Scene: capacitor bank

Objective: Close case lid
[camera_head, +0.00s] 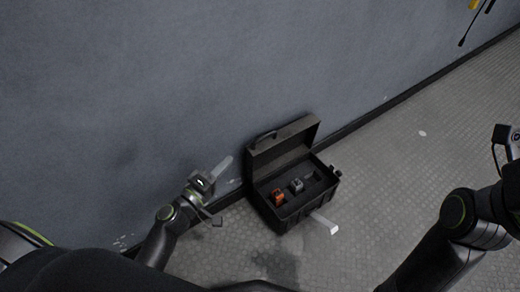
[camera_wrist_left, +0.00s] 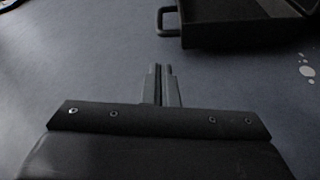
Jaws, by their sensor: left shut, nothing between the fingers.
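A dark case (camera_head: 290,215) stands on the floor against the wall, with its lid (camera_head: 284,146) raised open and leaning back toward the wall. A handle shows on the outer side of the lid. Inside lie an orange item (camera_head: 278,196) and a grey item (camera_head: 297,184). My left gripper (camera_head: 222,169) is left of the case, apart from the lid. In the left wrist view its fingers (camera_wrist_left: 162,70) are shut and empty, and part of the case (camera_wrist_left: 238,25) with a handle shows at the top right. My right gripper is not clearly visible; only my right arm shows.
The grey wall (camera_head: 130,90) rises right behind the case, with a dark skirting (camera_head: 385,108) along its foot. A small white piece (camera_head: 325,223) juts at the case's front. The textured floor (camera_head: 430,150) to the right is mostly clear.

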